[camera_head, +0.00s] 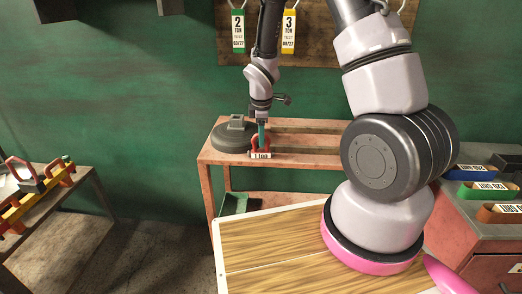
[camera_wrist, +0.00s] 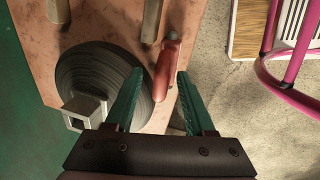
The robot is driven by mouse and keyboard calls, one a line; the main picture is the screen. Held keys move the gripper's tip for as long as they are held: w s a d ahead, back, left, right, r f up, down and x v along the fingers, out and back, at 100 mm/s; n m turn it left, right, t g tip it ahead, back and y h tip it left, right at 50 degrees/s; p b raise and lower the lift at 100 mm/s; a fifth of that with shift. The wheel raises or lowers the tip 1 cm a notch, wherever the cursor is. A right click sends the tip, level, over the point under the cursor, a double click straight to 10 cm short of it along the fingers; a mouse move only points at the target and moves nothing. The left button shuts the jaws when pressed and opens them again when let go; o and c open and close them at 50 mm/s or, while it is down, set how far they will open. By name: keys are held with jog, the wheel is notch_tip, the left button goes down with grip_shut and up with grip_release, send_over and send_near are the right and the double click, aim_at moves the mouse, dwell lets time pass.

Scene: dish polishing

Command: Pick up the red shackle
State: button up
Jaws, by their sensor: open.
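The red shackle (camera_head: 261,145) stands at the front edge of the reddish table at the back, with a white "1 TON" tag on it. In the wrist view the red shackle (camera_wrist: 166,70) shows from above, just beyond and between the green fingers. My gripper (camera_head: 262,133) points down just above the shackle in the head view. In the wrist view my gripper (camera_wrist: 158,88) is open, its two green fingers apart with nothing held between them. The left finger overlaps part of a dark round weight in that view.
A dark round weight (camera_head: 232,137) with a square grey top sits left of the shackle. Rails run along the reddish table (camera_head: 213,155). Tagged shackles hang on the wall board (camera_head: 312,50).

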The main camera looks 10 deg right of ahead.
grip_shut()
dwell(1.4)
